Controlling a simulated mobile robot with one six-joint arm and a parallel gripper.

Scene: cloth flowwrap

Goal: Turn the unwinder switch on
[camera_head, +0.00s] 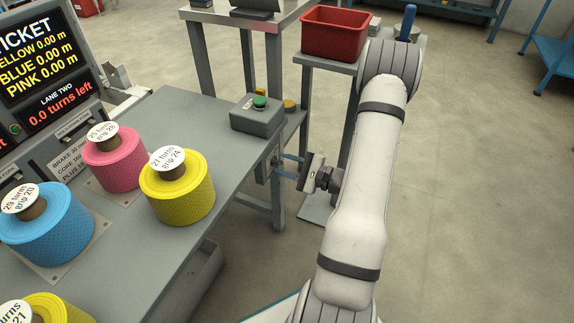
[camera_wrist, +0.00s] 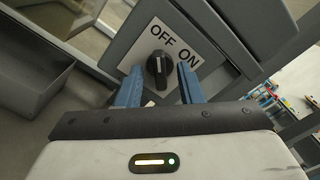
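The unwinder switch is a black rotary knob (camera_wrist: 158,70) on a white label plate (camera_wrist: 203,38) reading OFF and ON, seen in the wrist view. The knob's grip bar points up in that picture, toward OFF, with ON to its right. My gripper (camera_wrist: 160,66) is open, its blue fingers on the left and right of the knob, with gaps visible on both sides. How deep the fingers reach past the knob is hard to tell. In the head view my gripper (camera_head: 281,166) is at the bench's end; the knob is hidden there.
A grey box with a green button (camera_head: 260,102) stands on the bench corner above. Yellow, pink and blue rolls stand on the bench (camera_head: 222,120). A red bin (camera_head: 335,35) sits on a stand behind. The floor to the right is clear.

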